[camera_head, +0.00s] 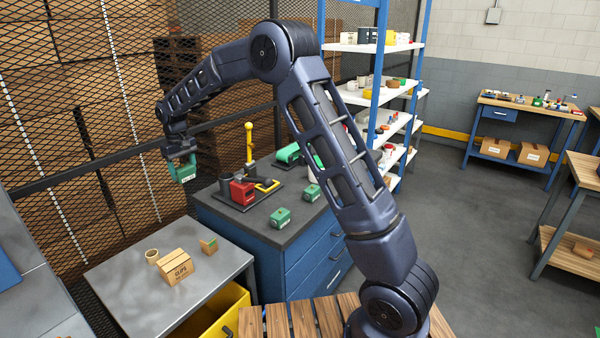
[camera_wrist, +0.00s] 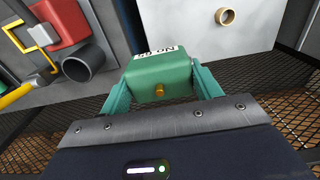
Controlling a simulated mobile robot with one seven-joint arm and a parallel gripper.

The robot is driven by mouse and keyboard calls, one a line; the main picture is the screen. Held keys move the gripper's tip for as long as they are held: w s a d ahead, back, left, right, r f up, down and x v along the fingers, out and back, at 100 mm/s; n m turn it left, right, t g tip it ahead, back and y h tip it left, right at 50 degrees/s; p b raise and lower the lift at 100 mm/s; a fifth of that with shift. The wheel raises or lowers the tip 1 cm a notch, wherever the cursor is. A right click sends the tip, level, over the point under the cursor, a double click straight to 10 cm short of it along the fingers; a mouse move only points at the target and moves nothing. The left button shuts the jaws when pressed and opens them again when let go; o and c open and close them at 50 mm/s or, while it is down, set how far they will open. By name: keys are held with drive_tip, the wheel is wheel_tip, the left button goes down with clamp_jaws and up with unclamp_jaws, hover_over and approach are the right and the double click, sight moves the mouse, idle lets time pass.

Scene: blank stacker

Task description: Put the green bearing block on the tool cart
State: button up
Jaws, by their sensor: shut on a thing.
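My gripper (camera_head: 180,156) is shut on a green bearing block (camera_head: 187,173) and holds it in the air at the left, near the mesh fence. In the wrist view the block (camera_wrist: 160,76) sits between the two teal fingers (camera_wrist: 162,84), with a white label on its far edge and a brass knob facing the camera. A low steel-topped unit with a yellow drawer, seemingly the tool cart (camera_head: 205,278), stands at lower left. Its top also shows in the wrist view (camera_wrist: 185,20). The held block is apart from both work surfaces.
The cart top carries a clips carton (camera_head: 175,267), a tan ring (camera_head: 152,256) and a small brown-green box (camera_head: 209,246). A blue drawer cabinet (camera_head: 310,262) beside it bears a red vise (camera_head: 243,190), a yellow-handled tool (camera_head: 249,145) and more green blocks (camera_head: 280,217). The cart's front is clear.

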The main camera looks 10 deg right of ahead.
drive_tip(key=d+r, duration=0.2)
drive_tip(key=d, duration=3.8)
drive_tip(key=f, duration=1.2)
drive_tip(key=s+f, duration=0.1)
drive_tip(key=f, duration=0.6)
drive_tip(key=shift+d, duration=0.15)
drive_tip(key=shift+f, duration=0.15)
drive_tip(key=o, duration=1.4)
drive_tip(key=shift+o, duration=0.2)
